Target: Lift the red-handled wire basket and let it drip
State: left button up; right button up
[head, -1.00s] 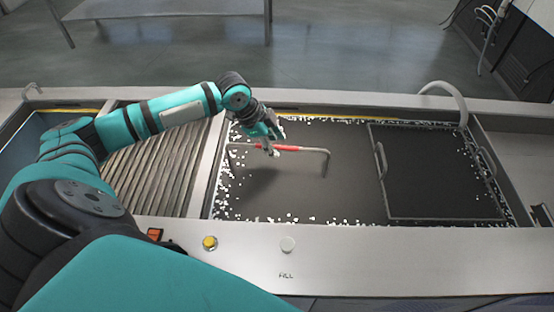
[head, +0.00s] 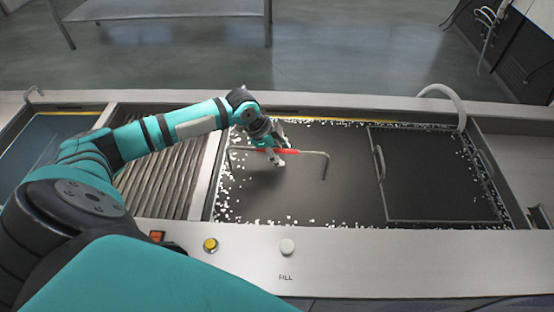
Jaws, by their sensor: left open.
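The red-handled wire basket shows only as its bent metal bar with a red grip (head: 290,153), standing above the dark surface of the tank (head: 300,195). The basket's body is hidden below that surface. My right gripper is not in view.
White floating bits line the tank's edges. A dark framed lid or panel (head: 385,212) with a handle lies at the tank's right. A ribbed drain rack (head: 165,165) is left of the tank. A curved pipe (head: 455,95), yellow button (head: 210,245) and white button (head: 287,247) are on the rim.

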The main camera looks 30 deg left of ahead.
pick_arm(q)
grip_shut()
dwell(0.3)
dwell(0.3)
